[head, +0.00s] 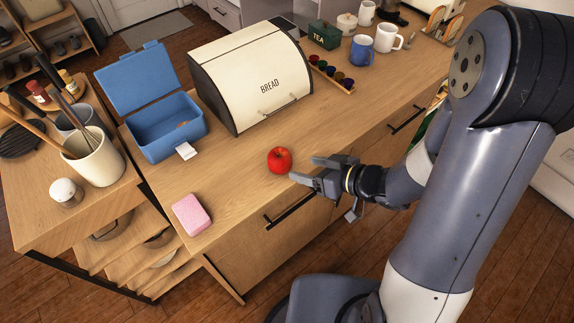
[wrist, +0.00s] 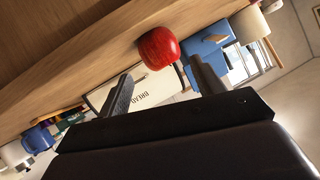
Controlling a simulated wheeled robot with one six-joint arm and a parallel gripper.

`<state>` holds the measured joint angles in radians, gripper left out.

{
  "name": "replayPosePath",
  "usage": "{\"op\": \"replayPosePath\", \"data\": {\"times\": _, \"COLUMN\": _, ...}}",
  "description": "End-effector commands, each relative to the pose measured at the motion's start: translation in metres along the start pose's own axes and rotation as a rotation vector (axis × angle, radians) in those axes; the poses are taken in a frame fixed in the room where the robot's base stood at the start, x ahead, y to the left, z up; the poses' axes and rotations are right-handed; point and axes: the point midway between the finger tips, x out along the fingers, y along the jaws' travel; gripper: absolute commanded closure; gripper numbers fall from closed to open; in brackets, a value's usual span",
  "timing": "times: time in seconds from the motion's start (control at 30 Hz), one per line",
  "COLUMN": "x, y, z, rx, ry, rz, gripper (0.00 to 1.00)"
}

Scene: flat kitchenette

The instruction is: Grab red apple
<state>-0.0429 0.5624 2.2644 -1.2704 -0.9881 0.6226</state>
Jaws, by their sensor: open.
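The red apple (head: 279,160) sits on the wooden counter (head: 240,205), in front of the bread box and near the counter's front edge. My gripper (head: 305,169) is just to the right of the apple in the head view, with its fingers apart and pointing towards it. In the wrist view the apple (wrist: 158,48) lies beyond the fingertips of my gripper (wrist: 158,88), roughly between them sideways. Nothing is between the fingers. The apple appears apart from both fingers.
The cream bread box (head: 250,75) stands behind the apple. An open blue box (head: 165,130) is to the left, and a pink sponge (head: 191,214) lies front left. A rack of coloured pods (head: 331,74) and mugs (head: 362,50) stand at the back right. Bare counter surrounds the apple.

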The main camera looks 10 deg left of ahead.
Motion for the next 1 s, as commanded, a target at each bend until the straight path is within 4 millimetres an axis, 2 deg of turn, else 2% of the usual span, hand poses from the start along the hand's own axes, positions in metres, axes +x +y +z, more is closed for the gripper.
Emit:
{"op": "replayPosePath", "data": {"times": 0.23, "x": 0.035, "y": -0.001, "z": 0.000, "rx": -0.002, "ry": -0.004, "rz": -0.004, "gripper": 0.36}}
{"op": "replayPosePath", "data": {"times": 0.53, "x": 0.055, "y": -0.001, "z": -0.003, "rx": -0.002, "ry": -0.003, "rz": -0.003, "gripper": 0.36}}
{"op": "replayPosePath", "data": {"times": 0.8, "x": 0.091, "y": 0.001, "z": -0.008, "rx": -0.001, "ry": -0.004, "rz": -0.002, "gripper": 0.36}}
{"op": "replayPosePath", "data": {"times": 1.0, "x": 0.099, "y": 0.002, "z": -0.008, "rx": -0.001, "ry": -0.002, "rz": 0.001, "gripper": 0.36}}
